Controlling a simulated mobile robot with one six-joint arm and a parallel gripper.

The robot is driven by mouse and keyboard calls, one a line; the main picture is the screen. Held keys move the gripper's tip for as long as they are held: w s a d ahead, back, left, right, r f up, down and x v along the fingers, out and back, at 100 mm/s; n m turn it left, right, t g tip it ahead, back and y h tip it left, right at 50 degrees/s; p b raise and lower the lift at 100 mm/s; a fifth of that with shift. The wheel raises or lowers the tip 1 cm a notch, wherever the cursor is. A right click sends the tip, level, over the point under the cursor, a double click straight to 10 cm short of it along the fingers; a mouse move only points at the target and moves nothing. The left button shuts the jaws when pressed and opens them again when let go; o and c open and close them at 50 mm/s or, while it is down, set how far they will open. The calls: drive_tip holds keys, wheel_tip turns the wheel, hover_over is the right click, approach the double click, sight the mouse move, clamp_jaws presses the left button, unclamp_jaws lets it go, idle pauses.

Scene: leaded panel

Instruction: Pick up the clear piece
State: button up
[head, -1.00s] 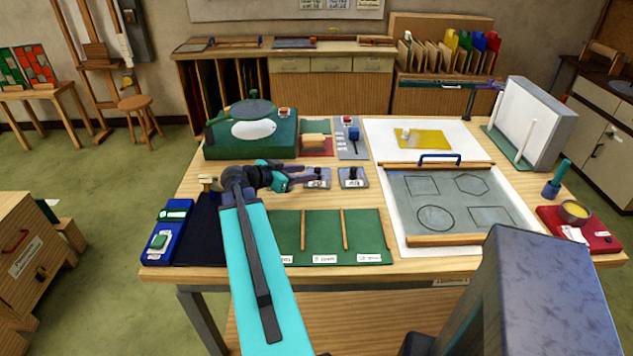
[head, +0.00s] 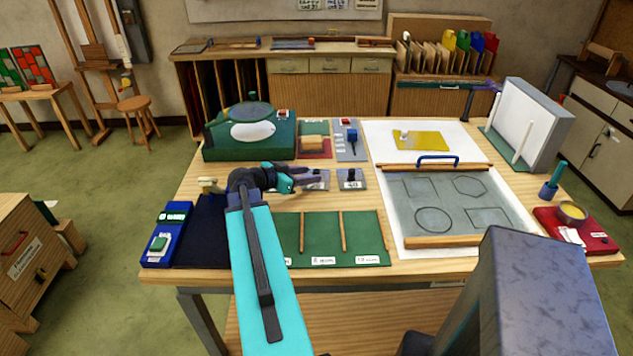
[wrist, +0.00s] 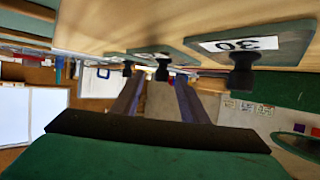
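My gripper (head: 318,178) is low over the middle of the bench, beside small grey plates with black knobs. Its fingers point right and partly cover the left plate (head: 317,186); the right plate (head: 351,179) is in plain view. In the wrist view the two fingers (wrist: 158,98) stand apart, with no held piece visible between them. That view is turned over and shows a plate marked 30 (wrist: 250,45) with its black knob. I cannot make out for sure which thing is the clear piece. A grey see-through sheet (head: 451,200) with drawn outlines lies at the right.
A green machine (head: 228,140) with a pale oval stands behind my gripper. A yellow sheet (head: 432,141) lies on white at the back right. A green divided mat (head: 365,235) lies in front. A blue box (head: 166,235) is at left, a red tray (head: 578,232) at right.

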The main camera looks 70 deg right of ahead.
sight(314, 173)
drive_tip(key=shift+r+p+x, duration=0.2)
drive_tip(key=shift+p+x, duration=0.75)
drive_tip(key=shift+x, duration=0.25)
drive_tip(key=shift+p+x, duration=0.6)
drive_tip(key=shift+x, duration=0.9)
drive_tip(key=shift+a+f, duration=0.1)
drive_tip(key=shift+c, duration=0.4)
drive_tip(key=c, duration=0.9)
